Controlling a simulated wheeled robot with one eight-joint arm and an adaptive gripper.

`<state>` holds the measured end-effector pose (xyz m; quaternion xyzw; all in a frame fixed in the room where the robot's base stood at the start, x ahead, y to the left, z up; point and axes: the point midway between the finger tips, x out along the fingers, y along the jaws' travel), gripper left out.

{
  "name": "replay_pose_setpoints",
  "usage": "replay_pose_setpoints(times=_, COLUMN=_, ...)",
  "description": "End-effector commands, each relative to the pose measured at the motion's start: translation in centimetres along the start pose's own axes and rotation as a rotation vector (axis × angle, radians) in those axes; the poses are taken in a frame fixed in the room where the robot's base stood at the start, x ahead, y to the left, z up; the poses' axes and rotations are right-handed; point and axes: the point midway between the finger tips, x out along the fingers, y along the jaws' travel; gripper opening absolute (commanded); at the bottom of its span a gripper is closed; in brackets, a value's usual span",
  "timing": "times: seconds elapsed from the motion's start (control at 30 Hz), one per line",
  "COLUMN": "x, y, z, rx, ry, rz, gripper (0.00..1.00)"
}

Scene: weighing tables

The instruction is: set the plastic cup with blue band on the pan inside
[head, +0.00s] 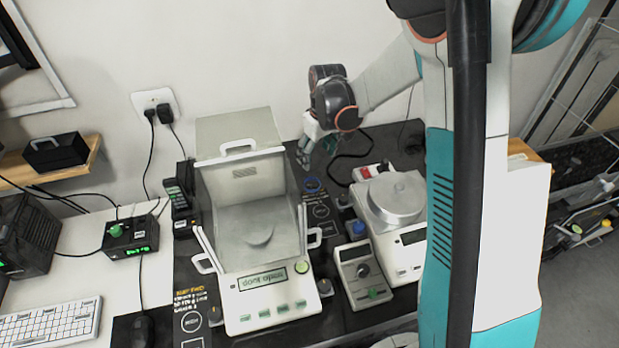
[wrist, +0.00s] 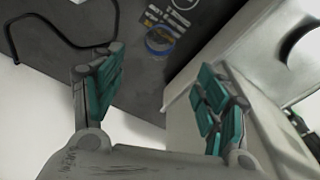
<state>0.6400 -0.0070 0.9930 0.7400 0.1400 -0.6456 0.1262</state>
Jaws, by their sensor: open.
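The plastic cup with blue band (head: 313,185) stands on the dark mat between the two balances. It also shows in the wrist view (wrist: 160,42), beyond my fingertips and roughly midway between them. My gripper (head: 318,150) is open and empty, behind the cup near the wall. In the wrist view my gripper's teal-padded fingers (wrist: 160,85) are spread apart. The enclosed balance (head: 268,309) has its panels open, and its display reads "door open". The pan inside (head: 261,232) is a bare round disc.
A second balance (head: 411,250) with a round pan (head: 397,194) stands to the right. A grey control box (head: 361,272) sits between the balances. A black cable (wrist: 62,42) lies on the mat near my gripper.

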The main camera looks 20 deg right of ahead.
Motion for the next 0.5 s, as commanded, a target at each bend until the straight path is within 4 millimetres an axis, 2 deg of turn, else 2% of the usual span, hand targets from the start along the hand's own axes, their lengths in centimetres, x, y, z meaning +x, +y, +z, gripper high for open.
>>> replay_pose_setpoints(times=0.27, x=2.7, y=0.2, z=-0.3, rx=-0.013, ry=-0.016, rz=-0.009, gripper=0.68)
replay_pose_setpoints(times=0.5, x=7.3, y=0.2, z=-0.2, rx=-0.013, ry=-0.015, rz=-0.008, gripper=0.68)
